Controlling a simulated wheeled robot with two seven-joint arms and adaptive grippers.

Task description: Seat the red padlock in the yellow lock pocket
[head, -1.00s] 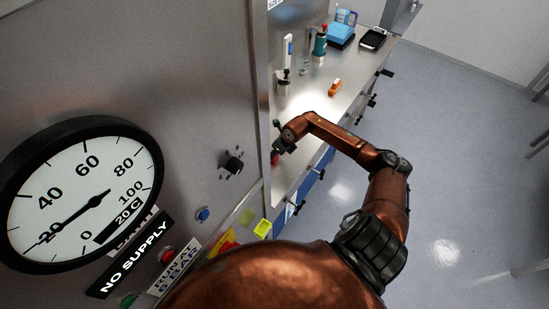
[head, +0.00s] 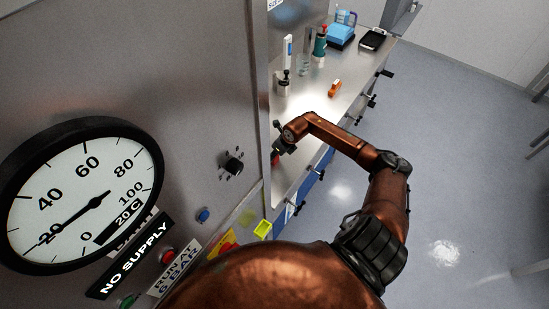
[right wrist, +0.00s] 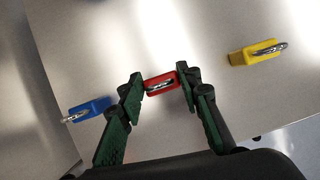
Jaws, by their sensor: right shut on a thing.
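The red padlock (right wrist: 160,83) sits between the two green-padded fingers of my right gripper (right wrist: 160,86), which is shut on it. In the right wrist view it lies just above or on the steel bench top; I cannot tell which. In the head view my right gripper (head: 277,145) is at the near-left end of the bench beside the steel wall, with a bit of red showing below it. The yellow lock pocket (head: 262,229) is on the panel's lower right edge, nearer me than the gripper. My left gripper is not in view.
A blue padlock (right wrist: 90,110) lies left of the gripper and a yellow padlock (right wrist: 257,53) to the right. A large gauge (head: 82,195) and a black knob (head: 234,165) are on the steel panel. Bottles and an orange object (head: 334,88) stand farther along the bench.

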